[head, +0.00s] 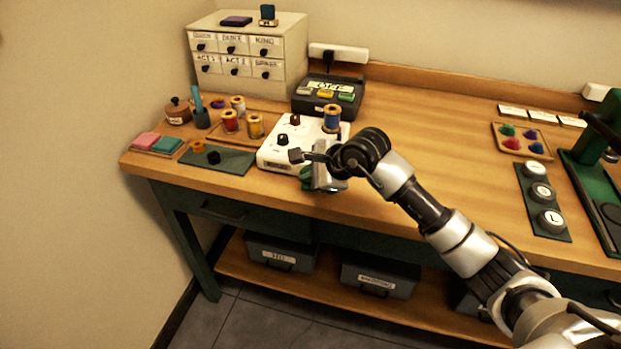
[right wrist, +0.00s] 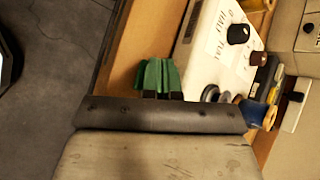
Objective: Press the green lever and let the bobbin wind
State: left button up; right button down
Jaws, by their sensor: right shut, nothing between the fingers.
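The white winder box (head: 275,155) stands near the table's front edge, with a black knob, a dark red knob and a blue bobbin (head: 332,115) on top. It also shows in the right wrist view (right wrist: 210,62), with the blue bobbin (right wrist: 270,118) partly hidden. Behind it, a black box (head: 330,108) carries pale, yellow and green tabs; the green tab (head: 347,97) is at its right. I cannot tell whether this is the lever. My right gripper (head: 306,178) is shut and empty at the winder's front right, hiding part of it. Its green fingertips (right wrist: 158,76) show beside the box.
A tray (head: 238,138) with several thread spools and a dark green mat (head: 230,160) lie left of the winder. A drawer cabinet (head: 250,55) stands behind. A green mat with white discs (head: 541,195) lies at the right. The table's middle is clear.

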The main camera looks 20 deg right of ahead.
jog(key=shift+r+p, duration=0.5)
jog(key=shift+r, duration=0.6)
jog(key=shift+r, duration=0.1)
notch_tip(320, 180, up, 5)
jog(key=p, duration=0.2)
jog(key=shift+p, duration=0.3)
